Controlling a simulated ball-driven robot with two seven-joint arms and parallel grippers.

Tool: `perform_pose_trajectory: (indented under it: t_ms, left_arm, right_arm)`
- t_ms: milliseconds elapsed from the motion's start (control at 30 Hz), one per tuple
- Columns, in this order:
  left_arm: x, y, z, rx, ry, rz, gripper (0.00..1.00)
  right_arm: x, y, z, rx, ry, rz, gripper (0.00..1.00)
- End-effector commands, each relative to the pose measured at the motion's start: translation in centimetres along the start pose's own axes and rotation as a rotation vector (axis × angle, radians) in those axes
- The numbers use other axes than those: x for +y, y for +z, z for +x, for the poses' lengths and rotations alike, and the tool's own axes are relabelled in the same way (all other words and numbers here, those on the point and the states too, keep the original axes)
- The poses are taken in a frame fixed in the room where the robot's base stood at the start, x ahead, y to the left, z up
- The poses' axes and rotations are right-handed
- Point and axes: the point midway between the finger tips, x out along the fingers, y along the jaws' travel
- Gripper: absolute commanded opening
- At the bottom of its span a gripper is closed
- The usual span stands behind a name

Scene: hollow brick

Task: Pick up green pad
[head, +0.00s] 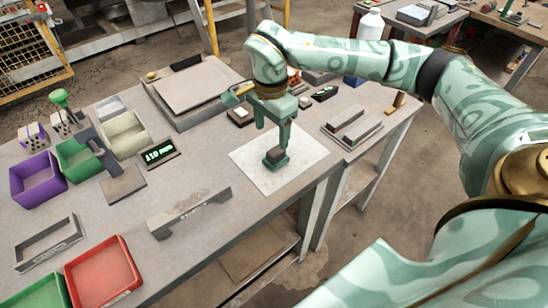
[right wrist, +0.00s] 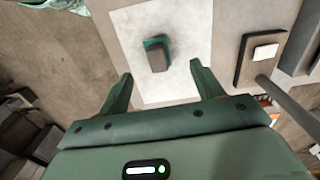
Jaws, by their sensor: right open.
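The green pad (head: 276,164) is a small green block with a dark grey-brown top. It lies on a white sheet (head: 252,165) near the front edge of the workbench. In the right wrist view the pad (right wrist: 155,54) shows its dark top and a green rim, just beyond and between my fingertips. My right gripper (head: 271,138) is open and empty, pointing down just above the pad. Its two fingers also show in the wrist view (right wrist: 160,76), apart from the pad. My left gripper is not in view.
Purple (head: 38,180), green (head: 78,160) and red (head: 104,278) bins stand at the left. A grey bracket (head: 190,212) lies on the bench (head: 200,165) in front. A large flat slab (head: 193,86) sits behind, and stacked grey plates (head: 352,128) lie right of the sheet.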

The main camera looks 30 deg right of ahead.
Motion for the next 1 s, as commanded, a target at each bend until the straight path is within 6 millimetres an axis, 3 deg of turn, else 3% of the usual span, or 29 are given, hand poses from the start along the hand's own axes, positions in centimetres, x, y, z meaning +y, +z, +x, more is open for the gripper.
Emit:
perform_pose_trajectory:
  t_ms: [33, 100, 333, 600, 867, 900, 1000]
  left_arm:
    - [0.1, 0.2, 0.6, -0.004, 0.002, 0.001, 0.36]
    - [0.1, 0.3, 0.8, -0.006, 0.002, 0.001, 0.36]
    - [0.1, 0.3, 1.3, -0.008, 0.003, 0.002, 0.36]
    - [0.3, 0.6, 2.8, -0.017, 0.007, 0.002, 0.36]
    - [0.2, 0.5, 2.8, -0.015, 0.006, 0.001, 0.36]
    - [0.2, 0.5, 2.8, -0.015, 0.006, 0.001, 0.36]
    - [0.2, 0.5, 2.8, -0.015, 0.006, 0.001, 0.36]
  right_arm:
    - [0.0, 0.1, 1.5, -0.002, 0.004, 0.000, 0.66]
    - [0.0, 0.1, 2.7, -0.002, 0.004, 0.001, 0.66]
    - [0.1, 0.1, 4.5, -0.003, 0.001, 0.000, 0.66]
    - [0.6, 0.0, 8.7, -0.004, 0.001, 0.000, 0.66]
    - [0.6, 0.0, 9.0, -0.003, -0.002, -0.001, 0.66]
    - [0.6, 0.0, 9.0, -0.003, -0.002, -0.001, 0.64]
    - [0.6, 0.0, 9.0, -0.003, -0.002, 0.000, 0.36]
